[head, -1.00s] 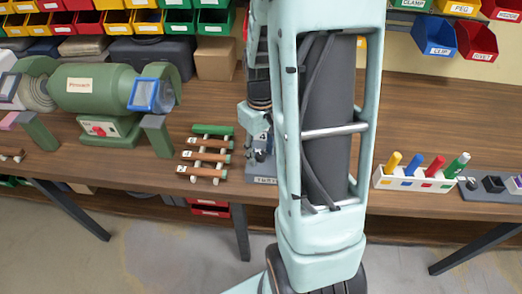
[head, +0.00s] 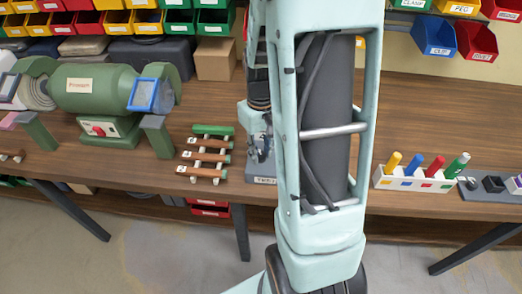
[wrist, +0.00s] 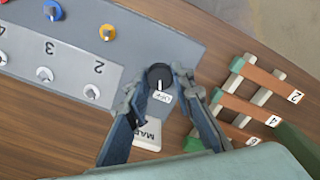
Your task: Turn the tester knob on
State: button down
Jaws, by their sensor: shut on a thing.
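The tester knob (wrist: 160,77) is round and black with a white pointer line. It sits near the end of a grey board (wrist: 125,55) in the wrist view. My gripper (wrist: 160,80) is shut on the knob, with one finger at each side of it. In the head view my arm hides the knob and most of the board; only a strip with a label (head: 265,181) shows beside the arm.
In the wrist view, a blue knob (wrist: 53,10), an orange knob (wrist: 108,33) and a numbered light strip (wrist: 60,68) share the board. A rack with numbered brown bars (wrist: 252,108) stands to the right. A green grinder (head: 100,95) stands left in the head view.

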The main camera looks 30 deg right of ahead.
aim_at(261, 154)
jog(key=m, duration=0.5)
jog(key=m+p, duration=0.1)
jog(key=m, duration=0.4)
jog(key=shift+m, duration=0.3)
jog(key=shift+p, duration=0.3)
jog(key=c, duration=1.7)
grip_release()
jog(key=shift+o, duration=0.2)
notch_tip(261, 154, up, 12)
